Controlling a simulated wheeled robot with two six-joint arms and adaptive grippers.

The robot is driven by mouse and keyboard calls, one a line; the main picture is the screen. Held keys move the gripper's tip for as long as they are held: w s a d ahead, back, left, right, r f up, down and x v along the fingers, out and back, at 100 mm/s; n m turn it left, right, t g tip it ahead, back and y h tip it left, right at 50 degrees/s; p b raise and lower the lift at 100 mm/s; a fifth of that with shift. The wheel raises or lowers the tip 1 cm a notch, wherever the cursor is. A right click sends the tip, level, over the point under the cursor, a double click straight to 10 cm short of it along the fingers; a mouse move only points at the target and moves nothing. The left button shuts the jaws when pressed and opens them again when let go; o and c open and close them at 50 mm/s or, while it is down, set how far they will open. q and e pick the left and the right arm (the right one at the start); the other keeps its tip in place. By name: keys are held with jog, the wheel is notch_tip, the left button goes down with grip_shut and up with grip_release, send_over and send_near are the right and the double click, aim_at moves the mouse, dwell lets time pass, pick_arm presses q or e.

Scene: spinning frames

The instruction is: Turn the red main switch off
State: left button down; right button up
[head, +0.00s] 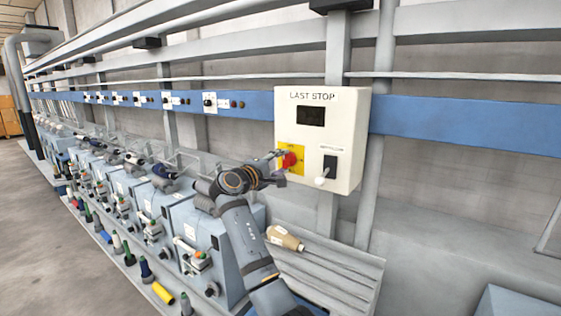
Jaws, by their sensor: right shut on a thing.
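The red main switch (289,160) sits on a yellow plate (299,151) on the front of a cream control box (348,125) labelled "LAST STOP". My right gripper (283,164) is at the switch, its fingers shut on the red knob. The fingers and wrist hide part of the knob and plate, so I cannot tell its exact angle. My left gripper is not in view.
A blue rail (450,121) runs behind. A row of spinning units (150,205) with bobbins stands at left. Open floor (50,270) lies at far left.

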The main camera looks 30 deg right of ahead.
dwell(0.4)
jog(key=o, duration=1.2)
jog(key=shift+c, duration=0.2)
jog(key=v, duration=1.2)
jog(key=shift+f, duration=0.1)
